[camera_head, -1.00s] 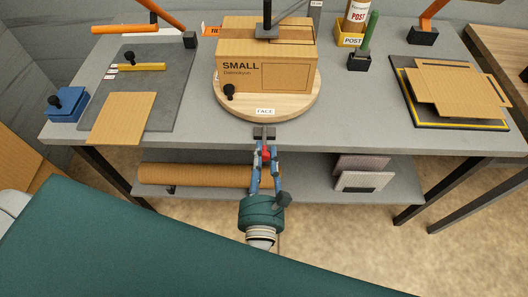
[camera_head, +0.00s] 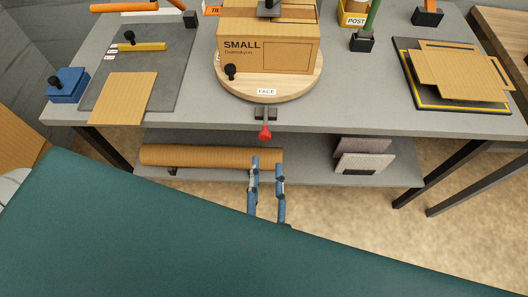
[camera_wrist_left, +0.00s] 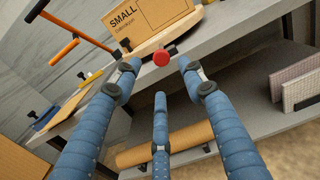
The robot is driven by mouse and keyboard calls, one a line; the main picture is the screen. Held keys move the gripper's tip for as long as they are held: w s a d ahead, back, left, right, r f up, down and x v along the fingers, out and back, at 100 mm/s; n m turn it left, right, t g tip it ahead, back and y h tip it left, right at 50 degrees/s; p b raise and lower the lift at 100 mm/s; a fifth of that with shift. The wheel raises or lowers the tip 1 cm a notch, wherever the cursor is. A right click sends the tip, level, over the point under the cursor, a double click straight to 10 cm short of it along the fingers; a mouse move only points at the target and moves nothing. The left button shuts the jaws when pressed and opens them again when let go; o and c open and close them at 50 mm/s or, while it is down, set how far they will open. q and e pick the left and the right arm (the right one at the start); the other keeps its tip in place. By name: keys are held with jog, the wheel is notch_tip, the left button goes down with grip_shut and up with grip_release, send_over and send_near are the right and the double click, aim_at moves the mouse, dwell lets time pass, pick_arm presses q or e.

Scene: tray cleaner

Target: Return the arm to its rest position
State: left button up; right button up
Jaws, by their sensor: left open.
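My left gripper (camera_head: 267,163) shows in the head view in front of the table's front edge, below a red knob (camera_head: 265,132). Its blue fingers are spread apart with nothing between them. In the left wrist view the open fingers (camera_wrist_left: 160,75) point towards the red knob (camera_wrist_left: 161,57), which is apart from them. The rest of the left arm is hidden behind my large green body part low in the head view. My right gripper is not in view.
A cardboard box marked SMALL (camera_head: 268,48) sits on a round wooden turntable (camera_head: 268,90) on the grey table (camera_head: 340,105). A brown roll (camera_head: 205,156) lies on the lower shelf. Flat cardboard (camera_head: 123,98) lies left, and a stack of it (camera_head: 462,75) right.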

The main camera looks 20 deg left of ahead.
pick_arm(q)
jog(key=shift+v, duration=1)
jog(key=w+d+f+m+h, duration=0.2)
jog(key=d+f+m+h, duration=0.4)
jog(key=f+m, duration=0.6)
notch_tip(320, 180, down, 17)
jog(key=s+m+g+h, duration=0.25)
jog(key=m+g, duration=0.25)
jog(key=m, duration=0.9)
jog(key=s+a+f+m+g, duration=0.3)
jog(key=s+a+f+m, duration=0.1)
jog(key=f, duration=0.4)
jog(key=s+a+f+m+g, duration=0.2)
jog(key=s+a+f+m, duration=0.25)
jog(key=f, duration=0.35)
jog(key=s+a+f+m+g+y, duration=0.3)
jog(key=s+a+f+m+g, duration=0.3)
jog(key=s+a, duration=0.6)
notch_tip(320, 180, down, 3)
jog(key=shift+s+r+m, duration=0.15)
jog(key=shift+s+m, duration=0.5)
jog(key=shift+s, duration=0.45)
